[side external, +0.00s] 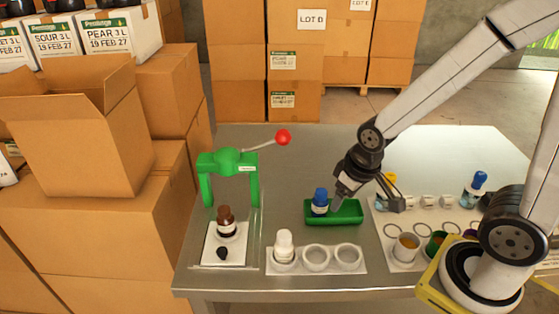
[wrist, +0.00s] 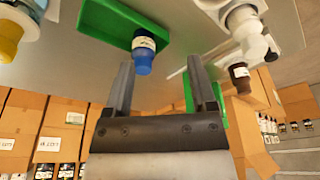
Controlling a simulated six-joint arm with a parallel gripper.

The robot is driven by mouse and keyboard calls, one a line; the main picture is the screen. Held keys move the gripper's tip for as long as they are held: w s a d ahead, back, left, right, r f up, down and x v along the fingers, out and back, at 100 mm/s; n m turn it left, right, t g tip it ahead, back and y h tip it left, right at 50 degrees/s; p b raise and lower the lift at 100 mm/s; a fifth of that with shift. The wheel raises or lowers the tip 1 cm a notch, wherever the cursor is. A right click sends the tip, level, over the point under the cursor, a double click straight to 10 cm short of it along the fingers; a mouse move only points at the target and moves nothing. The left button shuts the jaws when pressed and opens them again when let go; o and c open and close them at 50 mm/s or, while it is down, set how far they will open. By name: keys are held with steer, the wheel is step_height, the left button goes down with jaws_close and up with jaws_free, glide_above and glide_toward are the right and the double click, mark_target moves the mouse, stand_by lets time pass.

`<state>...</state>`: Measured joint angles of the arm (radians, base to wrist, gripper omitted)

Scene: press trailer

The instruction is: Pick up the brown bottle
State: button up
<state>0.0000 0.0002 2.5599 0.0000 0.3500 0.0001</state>
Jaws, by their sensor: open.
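The brown bottle (side external: 226,220) stands upright on a white plate under the green press at the left of the table. In the wrist view it shows to the right (wrist: 240,78), outside my right finger. My gripper (side external: 368,198) is open over the green tray, well to the right of the brown bottle. In the wrist view my two fingers (wrist: 160,68) are spread with nothing held between them. A blue-capped bottle (side external: 320,203) stands in the green tray (side external: 350,213), and it shows beyond the fingertips in the wrist view (wrist: 143,52).
The green press (side external: 231,162) has a lever with a red ball (side external: 283,138) reaching right. A white bottle (side external: 284,246) stands in a white holder (side external: 330,268) with two empty rings. Several jars and droppers fill a rack at right. Boxes (side external: 90,135) are stacked left. The table's back is clear.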

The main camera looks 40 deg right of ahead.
stand_by(0.4)
steer(key=o, duration=0.4)
steer(key=shift+c, duration=0.2)
steer(key=m+g, duration=0.2)
steer(key=m, duration=1.8)
glide_above(224, 209)
steer(key=d, duration=0.1)
steer(key=shift+s+f, duration=0.15)
steer(key=shift+s, duration=0.2)
steer(key=shift+w+a+f+m+g, duration=0.1)
steer(key=shift+w+a+m+g, duration=0.2)
steer(key=shift+a+m, duration=0.4)
steer(key=shift+d+f, duration=0.15)
steer(key=shift+f, duration=1.15)
